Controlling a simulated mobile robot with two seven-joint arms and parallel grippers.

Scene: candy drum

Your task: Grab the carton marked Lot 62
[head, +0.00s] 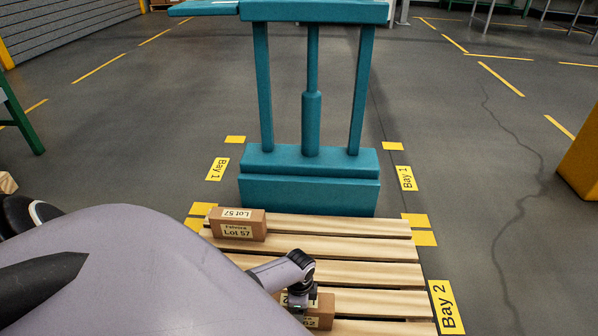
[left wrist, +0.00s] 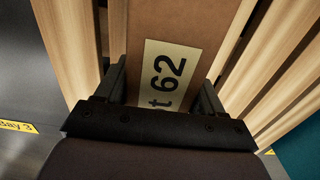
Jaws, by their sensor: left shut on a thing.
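The Lot 62 carton (head: 325,303) is a small brown box on the wooden pallet (head: 330,246), near the bottom of the head view. My left gripper (head: 301,304) is over it from above and hides part of it. In the left wrist view the carton (left wrist: 185,25) lies between the two fingers, with "t 62" readable on its pale label. The left gripper is shut on this carton. The carton appears to be at pallet level; I cannot tell whether it touches the slats. My right gripper is not in view.
Another carton, marked Lot 57 (head: 238,226), stands at the pallet's far left corner. A teal lift frame (head: 310,192) stands right behind the pallet. Yellow Bay 1 (head: 405,178) and Bay 2 (head: 446,307) floor labels lie beside it.

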